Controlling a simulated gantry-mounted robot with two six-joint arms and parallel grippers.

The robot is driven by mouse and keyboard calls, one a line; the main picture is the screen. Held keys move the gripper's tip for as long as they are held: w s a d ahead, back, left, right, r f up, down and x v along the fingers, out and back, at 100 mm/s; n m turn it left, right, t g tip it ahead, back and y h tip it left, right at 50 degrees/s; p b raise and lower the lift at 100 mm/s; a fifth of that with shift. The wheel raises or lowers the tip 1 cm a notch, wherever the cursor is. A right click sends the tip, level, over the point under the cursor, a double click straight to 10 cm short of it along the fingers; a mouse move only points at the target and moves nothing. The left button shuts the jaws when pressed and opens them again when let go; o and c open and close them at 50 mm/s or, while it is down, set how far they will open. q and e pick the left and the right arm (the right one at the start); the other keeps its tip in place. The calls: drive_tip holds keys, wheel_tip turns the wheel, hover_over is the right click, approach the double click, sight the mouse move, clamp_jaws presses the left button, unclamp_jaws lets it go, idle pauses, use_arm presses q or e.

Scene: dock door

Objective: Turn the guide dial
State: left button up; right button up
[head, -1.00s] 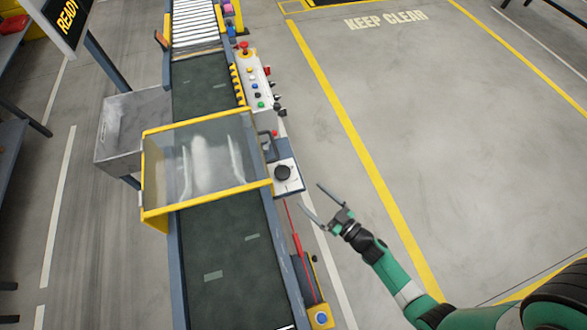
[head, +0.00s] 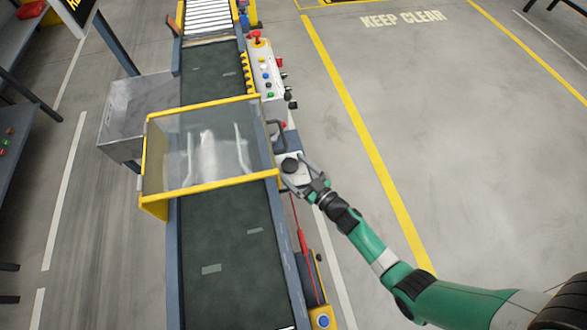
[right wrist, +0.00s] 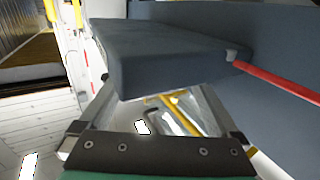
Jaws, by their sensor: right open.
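The guide dial (head: 290,165) is a dark round knob on a pale panel at the right side of the conveyor, beside the yellow-framed clear guard. My right gripper (head: 293,171) is open at the dial in the head view, its two fingers spread to either side of the knob. I cannot tell whether they touch it. In the right wrist view a large dark grey block (right wrist: 165,62) fills the space ahead and hides the fingertips. The knob cannot be made out there. My left gripper is not in view.
The clear guard (head: 262,188) with its yellow frame spans the belt (head: 235,255) just left of the gripper. A control box with buttons (head: 265,72) stands farther up the conveyor. A red rod (head: 301,240) runs below the panel. Open floor lies to the right.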

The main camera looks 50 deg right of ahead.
drive_tip(key=shift+c, duration=0.3)
drive_tip(key=c, duration=1.3)
drive_tip(key=shift+d+r+n+y+p, duration=0.2)
drive_tip(key=shift+n+y+p, duration=0.4)
drive_tip(key=shift+y+p, duration=0.4)
drive_tip(key=shift+n+y+p, duration=0.3)
drive_tip(key=shift+y+p, duration=0.05)
drive_tip(key=shift+y, duration=0.05)
drive_tip(key=shift+d+f+n+y, duration=0.1)
drive_tip(key=shift+n+y, duration=0.3)
drive_tip(key=shift+y, duration=0.2)
drive_tip(key=n+y+b, duration=0.1)
drive_tip(key=n+g+y, duration=0.1)
drive_tip(key=y, duration=0.1)
drive_tip(key=shift+d+f+b, duration=0.15)
drive_tip(key=shift+f+b, duration=0.15)
drive_tip(key=shift+b, duration=0.05)
drive_tip(key=n+g+y+b, duration=0.1)
drive_tip(key=n+y+b, duration=0.1)
drive_tip(key=y, duration=0.1)
drive_tip(key=shift+w+d+n+g+y+b, duration=0.1)
drive_tip(key=shift+n+g+y+b, duration=0.2)
drive_tip(key=shift+g+y+b, duration=0.1)
drive_tip(key=shift+r+n+y+b, duration=0.15)
drive_tip(key=shift+n+y+b, duration=0.15)
drive_tip(key=shift+y, duration=0.1)
